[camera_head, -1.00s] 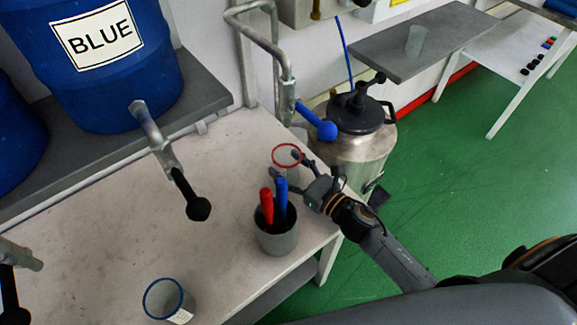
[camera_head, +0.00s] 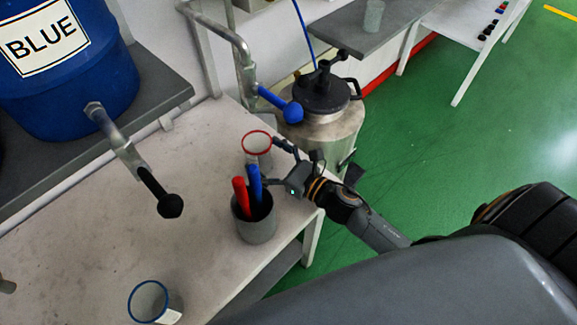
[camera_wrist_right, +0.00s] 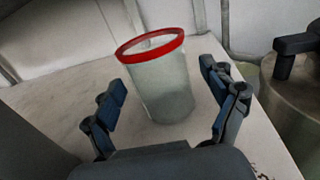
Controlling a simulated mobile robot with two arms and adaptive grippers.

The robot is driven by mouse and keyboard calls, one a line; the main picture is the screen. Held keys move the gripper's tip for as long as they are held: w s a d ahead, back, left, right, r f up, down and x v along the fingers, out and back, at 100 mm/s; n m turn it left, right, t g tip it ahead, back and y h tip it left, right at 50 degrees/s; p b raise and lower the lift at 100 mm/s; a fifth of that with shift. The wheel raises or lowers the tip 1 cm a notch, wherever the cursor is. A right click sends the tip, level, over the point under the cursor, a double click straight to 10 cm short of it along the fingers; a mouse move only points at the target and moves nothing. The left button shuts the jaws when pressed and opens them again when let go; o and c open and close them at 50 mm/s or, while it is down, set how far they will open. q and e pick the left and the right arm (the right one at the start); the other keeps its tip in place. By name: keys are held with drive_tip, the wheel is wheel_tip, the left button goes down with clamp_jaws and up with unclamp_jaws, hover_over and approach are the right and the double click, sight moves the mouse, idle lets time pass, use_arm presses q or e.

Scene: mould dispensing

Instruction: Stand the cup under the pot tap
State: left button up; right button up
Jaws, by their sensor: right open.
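The red-rimmed cup (camera_head: 257,146) stands upright on the pale table near its far right corner. It fills the middle of the right wrist view (camera_wrist_right: 165,88). My right gripper (camera_head: 274,164) is open, low at the table, with its fingers on either side of the cup; the wrist view shows gaps beside the cup on both sides. The metal pot (camera_head: 325,138) with a black lid stands past the table's far right end. A tap with a blue handle (camera_head: 281,103) hangs on a pipe beside it. I cannot make out a tap on the pot itself. My left gripper is not in view.
A grey holder (camera_head: 256,226) with red and blue sticks stands close to my right gripper. A blue-rimmed cup (camera_head: 170,313) is at the near edge. A blue barrel (camera_head: 85,95) with a black-handled tap (camera_head: 158,190) overhangs the table. The green floor (camera_head: 430,150) is clear at right.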

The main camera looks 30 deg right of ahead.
drive_tip(key=b+v, duration=0.2)
drive_tip(key=v, duration=0.7)
drive_tip(key=shift+s, duration=0.1)
drive_tip(key=shift+s+d+r, duration=0.1)
drive_tip(key=shift+s+d, duration=0.15)
drive_tip(key=shift+s, duration=0.2)
